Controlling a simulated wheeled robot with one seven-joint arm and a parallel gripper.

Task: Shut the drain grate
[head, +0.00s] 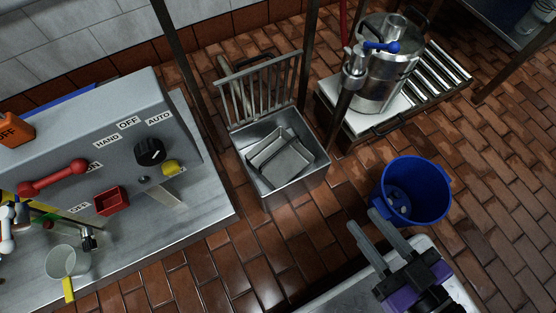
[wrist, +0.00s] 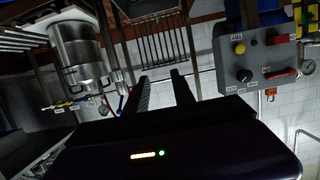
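The drain grate (head: 265,88) is a hinged metal frame of bars. It stands raised, nearly upright, at the back edge of a square metal drain box (head: 312,178), whose top is open. A grey tray-like piece (head: 282,158) lies tilted inside the box. The grate's bars also show in the wrist view (wrist: 163,44), beyond my fingertips. My gripper (head: 363,217) is open and empty, in front and to the right of the box, well apart from the grate. Its two separated fingers also show in the wrist view (wrist: 160,78).
A blue bucket (head: 432,190) stands just beyond my gripper. A steel pot (head: 385,75) sits on a low stand at the back right. Dark posts (head: 180,65) rise around the box. A control bench (head: 200,205) fills the left. Tiled floor between is free.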

